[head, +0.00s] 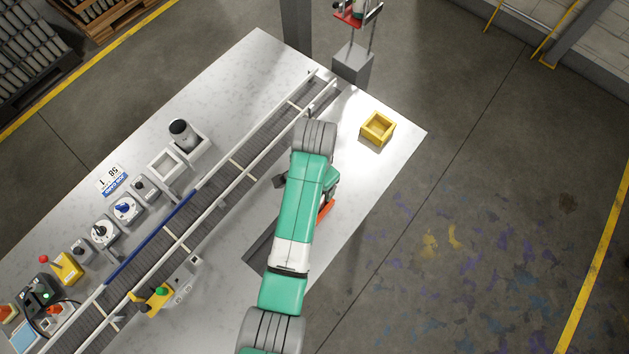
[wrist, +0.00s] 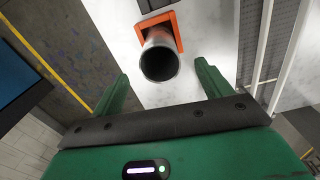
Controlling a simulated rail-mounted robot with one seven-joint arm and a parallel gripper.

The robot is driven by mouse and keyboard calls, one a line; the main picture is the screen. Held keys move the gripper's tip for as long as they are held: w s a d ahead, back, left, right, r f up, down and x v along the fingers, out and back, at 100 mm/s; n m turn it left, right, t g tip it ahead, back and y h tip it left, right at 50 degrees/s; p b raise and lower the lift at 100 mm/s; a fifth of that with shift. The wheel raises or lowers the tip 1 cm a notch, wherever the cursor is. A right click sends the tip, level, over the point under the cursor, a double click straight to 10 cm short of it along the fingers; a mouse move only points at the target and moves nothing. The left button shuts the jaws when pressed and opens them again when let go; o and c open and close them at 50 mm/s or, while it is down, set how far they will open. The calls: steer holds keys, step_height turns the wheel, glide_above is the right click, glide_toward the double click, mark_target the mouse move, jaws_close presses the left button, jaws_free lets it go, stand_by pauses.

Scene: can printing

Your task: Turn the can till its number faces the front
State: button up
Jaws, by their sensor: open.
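A grey metal can (wrist: 160,60) stands in an orange square holder (wrist: 172,17) at the top middle of the wrist view. Its dark round top faces the camera, and I see no number on its side. My gripper (wrist: 162,72) is open, with its two green fingers spread left and right. The can shows between and a little beyond the fingertips, and I see no contact. In the head view my arm hides this can; only part of the orange holder (head: 326,210) shows beside it. Another can (head: 181,131), dark-topped, stands in a pale square holder left of the conveyor.
A conveyor (head: 200,205) with pale rails crosses the table diagonally. A yellow open box (head: 377,128) stands at the table's right corner. Dials, switches and a white-and-blue card (head: 111,180) line the conveyor's left side. The table between my arm and the yellow box is clear.

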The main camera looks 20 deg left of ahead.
step_height(320, 180, down, 8)
steer(key=shift+r, duration=0.15)
stand_by(0.3)
steer(key=c, duration=1)
steer(key=shift+m+p, duration=1)
steer(key=shift+m, duration=3)
steer(key=shift+c, duration=0.2)
steer(key=o, duration=1)
steer(key=shift+o, duration=0.2)
step_height(320, 180, up, 8)
steer(key=shift+f, duration=0.1)
